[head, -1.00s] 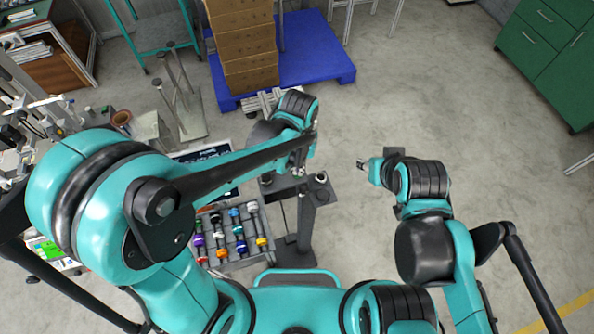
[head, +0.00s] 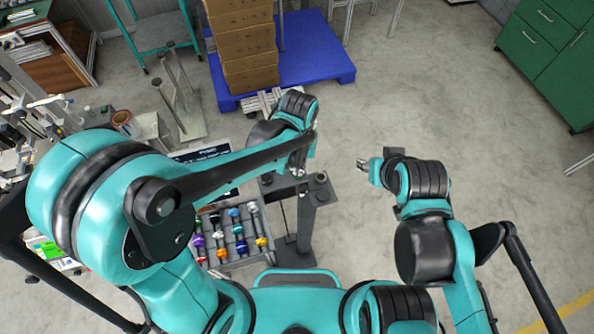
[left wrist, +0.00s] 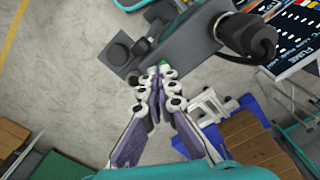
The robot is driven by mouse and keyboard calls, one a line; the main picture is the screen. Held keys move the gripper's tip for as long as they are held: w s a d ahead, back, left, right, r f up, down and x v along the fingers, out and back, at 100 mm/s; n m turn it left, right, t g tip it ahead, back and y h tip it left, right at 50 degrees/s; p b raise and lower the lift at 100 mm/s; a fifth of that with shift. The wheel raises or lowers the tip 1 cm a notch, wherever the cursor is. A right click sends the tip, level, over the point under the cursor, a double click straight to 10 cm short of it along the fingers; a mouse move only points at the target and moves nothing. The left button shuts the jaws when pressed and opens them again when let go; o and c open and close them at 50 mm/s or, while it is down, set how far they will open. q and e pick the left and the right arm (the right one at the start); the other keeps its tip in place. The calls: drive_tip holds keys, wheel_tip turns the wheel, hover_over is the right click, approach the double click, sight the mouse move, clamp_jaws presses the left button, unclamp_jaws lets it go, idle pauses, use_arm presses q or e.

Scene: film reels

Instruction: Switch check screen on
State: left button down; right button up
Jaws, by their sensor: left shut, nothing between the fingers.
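A dark grey stand top (head: 268,186) with black round parts stands below my left gripper (head: 299,172) in the head view. The left wrist view also shows this grey top (left wrist: 185,45), with a small green spot (left wrist: 163,66) at its edge, perhaps a button. My left gripper (left wrist: 158,82) is shut and empty, its tips at or very close to the green spot; I cannot tell whether they touch. A dark panel with white print (left wrist: 297,35) is behind; I cannot tell whether it is the check screen. My right gripper (head: 363,164) hangs over bare floor, its fingers too small to read.
A grey tray (head: 243,262) of coloured reels lies left of the stand. A blue pallet (head: 325,72) with stacked brown boxes (head: 248,60) is at the back. A green cabinet (head: 550,50) is at the far right. The floor on the right is open.

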use_arm(q)
drive_tip(key=shift+f+b, duration=0.8)
drive_tip(key=shift+f, duration=0.15)
drive_tip(key=shift+r+p, duration=2.6)
drive_tip(key=shift+r, duration=0.95)
